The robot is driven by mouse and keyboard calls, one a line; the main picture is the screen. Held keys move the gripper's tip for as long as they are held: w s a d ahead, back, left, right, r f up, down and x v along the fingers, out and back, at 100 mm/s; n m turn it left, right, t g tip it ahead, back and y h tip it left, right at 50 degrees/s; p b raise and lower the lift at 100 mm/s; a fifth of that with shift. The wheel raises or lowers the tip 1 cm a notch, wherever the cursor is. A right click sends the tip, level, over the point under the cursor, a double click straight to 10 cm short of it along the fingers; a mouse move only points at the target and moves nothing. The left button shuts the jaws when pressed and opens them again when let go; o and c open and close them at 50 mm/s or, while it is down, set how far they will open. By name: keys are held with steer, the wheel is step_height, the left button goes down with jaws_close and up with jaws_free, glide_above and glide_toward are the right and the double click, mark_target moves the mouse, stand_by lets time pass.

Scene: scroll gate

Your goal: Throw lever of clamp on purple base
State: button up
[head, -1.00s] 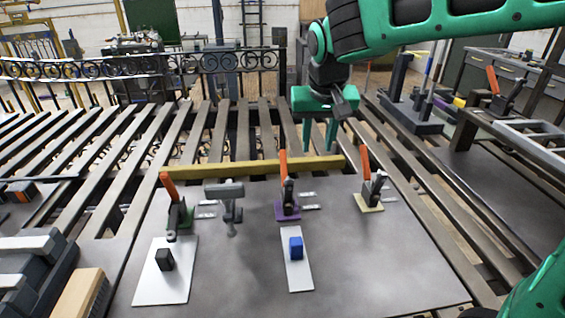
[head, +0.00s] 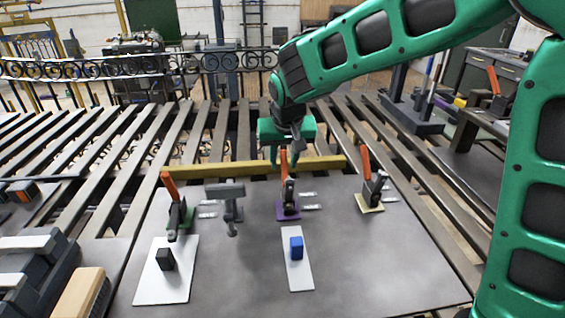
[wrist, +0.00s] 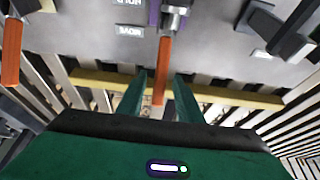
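The clamp on the purple base (head: 288,213) stands on the grey table plate, its orange lever (head: 284,165) pointing up. In the wrist view the orange lever (wrist: 163,65) shows at the middle, with part of the purple base (wrist: 154,14) at the top edge. My gripper (head: 284,158) is just above and behind this lever in the head view. In the wrist view my gripper (wrist: 160,76) is open, its two green fingers on either side of the lever. I cannot tell whether the lever lies between them in depth or touches them.
Similar orange-lever clamps stand on a green base (head: 187,222) to the left and a yellowish base (head: 369,204) to the right. A grey hammer-like object (head: 229,205) stands between green and purple clamps. A yellow bar (head: 225,169) runs behind. White plates with blocks lie in front.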

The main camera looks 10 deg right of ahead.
steer(key=shift+w+f, duration=0.15)
steer(key=shift+f, duration=0.25)
jaws_close()
steer(key=shift+a, duration=0.15)
